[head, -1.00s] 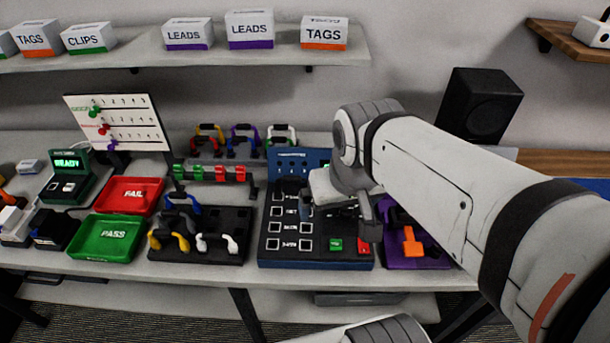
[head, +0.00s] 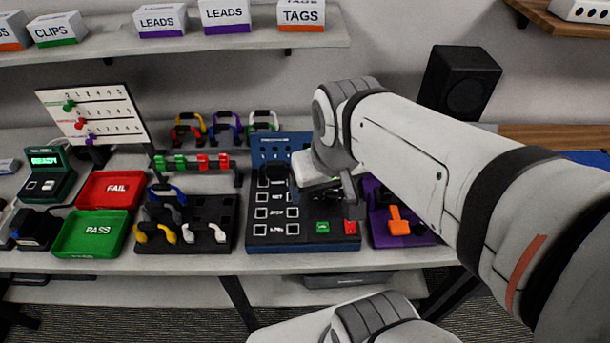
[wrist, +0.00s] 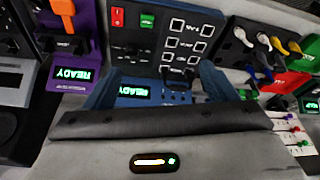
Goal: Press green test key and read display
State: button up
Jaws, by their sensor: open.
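The dark blue test panel (head: 300,240) stands on the bench with a green key (head: 322,227) and a red key (head: 350,227) at its front right. In the wrist view the green key (wrist: 147,21) shows uncovered beside the red key (wrist: 117,17). The panel's display (wrist: 133,91) reads READY, upside down in the wrist view; in the head view my arm hides it. My gripper (head: 335,188) is open and hangs over the panel's right part, behind the two keys. Its fingertips are hard to make out.
A purple unit (head: 385,232) with an orange lever stands close to the panel's right. A dark rack (head: 212,212) with several coloured leads stands left, beside the green PASS tray (head: 92,236) and red FAIL tray (head: 112,190). A black speaker (head: 460,85) stands behind my arm.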

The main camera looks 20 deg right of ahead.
grip_shut()
dwell(0.7)
dwell(0.6)
